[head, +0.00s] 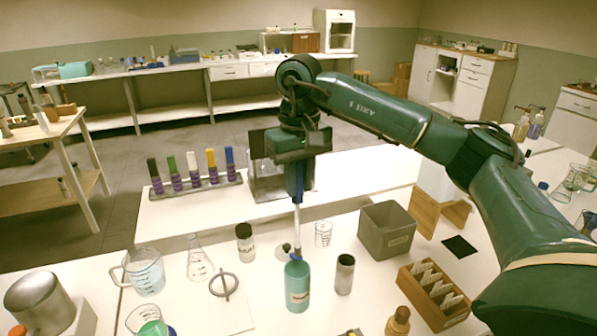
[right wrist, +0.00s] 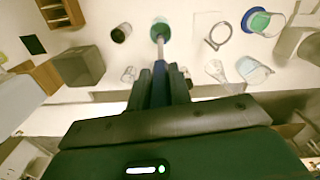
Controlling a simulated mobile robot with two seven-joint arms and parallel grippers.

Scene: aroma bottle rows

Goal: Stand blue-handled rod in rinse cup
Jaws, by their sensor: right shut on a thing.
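My right gripper (head: 297,190) points down over the table and is shut on the blue-handled rod (head: 297,222). The blue handle sits between the fingers and the pale shaft hangs upright below. The shaft's lower end meets the mouth of a teal bottle (head: 297,287); I cannot tell how far it is inside. The right wrist view also shows the rod (right wrist: 161,50) lined up with the bottle (right wrist: 160,30). I cannot tell which is the rinse cup. My left gripper is not in view.
A grey bin (head: 387,232) and a wooden card box (head: 434,294) stand to the right. A black-capped jar (head: 245,244), a flask (head: 199,260) and a jug of blue liquid (head: 145,272) stand left. A rack of colour-topped tubes (head: 196,186) is behind.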

